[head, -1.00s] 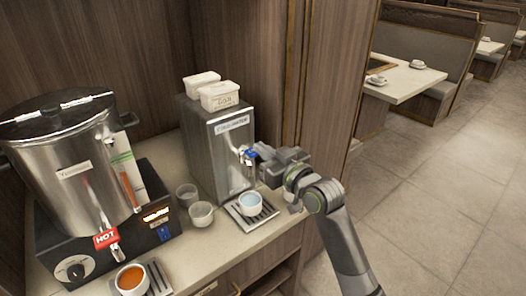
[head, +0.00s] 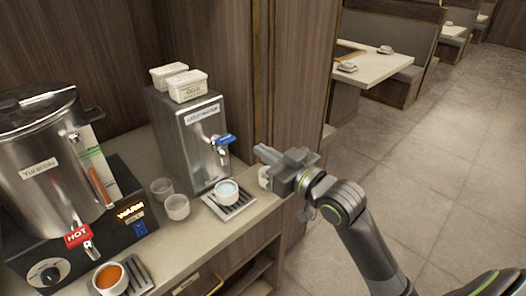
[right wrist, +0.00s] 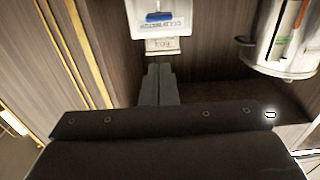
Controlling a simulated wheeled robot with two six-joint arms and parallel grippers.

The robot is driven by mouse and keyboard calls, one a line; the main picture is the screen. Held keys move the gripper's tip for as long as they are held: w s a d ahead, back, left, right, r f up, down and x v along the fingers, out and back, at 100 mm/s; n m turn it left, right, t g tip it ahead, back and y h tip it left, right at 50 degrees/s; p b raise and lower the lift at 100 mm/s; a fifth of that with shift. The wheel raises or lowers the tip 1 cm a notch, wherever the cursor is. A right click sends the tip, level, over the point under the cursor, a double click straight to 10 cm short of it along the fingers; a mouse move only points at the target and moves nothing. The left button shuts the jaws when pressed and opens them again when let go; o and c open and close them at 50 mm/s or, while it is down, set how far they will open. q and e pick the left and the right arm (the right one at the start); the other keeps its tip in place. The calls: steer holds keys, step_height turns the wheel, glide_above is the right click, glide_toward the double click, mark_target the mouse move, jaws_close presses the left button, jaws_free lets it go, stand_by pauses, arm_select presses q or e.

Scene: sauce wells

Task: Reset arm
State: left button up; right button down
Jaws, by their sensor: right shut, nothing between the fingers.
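My right gripper (head: 264,153) is in the air to the right of the cold-water dispenser (head: 185,140). Its fingers are together and empty, and point toward the dispenser's side without touching the tap. The closed fingers also show in the right wrist view (right wrist: 158,84), below the dispenser (right wrist: 158,18). The tap has a blue lever (head: 222,140). A white cup with pale blue liquid (head: 227,199) stands below the tap on a drip tray (head: 240,208). My left gripper is not in view.
A steel urn (head: 55,170) with a red HOT tag stands left on a black warmer. A cup of orange-brown liquid (head: 107,286) stands below it. Empty cups (head: 177,212) stand between the machines. A white cup (head: 263,178) is partly behind my gripper. Open floor (head: 440,170) lies right.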

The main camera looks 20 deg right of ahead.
steer(key=w+d+f+m+g+h, duration=0.2)
steer(key=d+f, duration=0.2)
steer(key=f, duration=0.6)
steer(key=w+d+f+m+g+h, duration=0.1)
steer(key=w+d+f+h, duration=0.15)
steer(key=f, duration=0.75)
steer(key=s+d+f+m+g+h, duration=0.1)
steer(key=s+d+f, duration=0.15)
steer(key=f, duration=0.55)
steer(key=s+d+f+g, duration=0.1)
steer(key=s+f+g, duration=0.15)
steer(key=f, duration=0.55)
steer(key=s+d+f+m+g+h, duration=0.15)
steer(key=s+f, duration=0.25)
steer(key=f, duration=0.4)
steer(key=s+f+g, duration=0.4)
steer(key=s+f, duration=1.3)
steer(key=s, duration=0.1)
steer(key=s+a+f+g, duration=0.1)
steer(key=s+f, duration=0.1)
steer(key=s, duration=0.5)
steer(key=s+a+f+g, duration=0.1)
steer(key=s+f, duration=0.2)
steer(key=s, duration=0.4)
steer(key=s+a+f+n+g, duration=0.1)
steer(key=s+f+g, duration=0.1)
steer(key=s, duration=0.5)
steer(key=shift+s+a+f, duration=0.2)
steer(key=shift+s+f, duration=0.15)
steer(key=shift+f, duration=0.2)
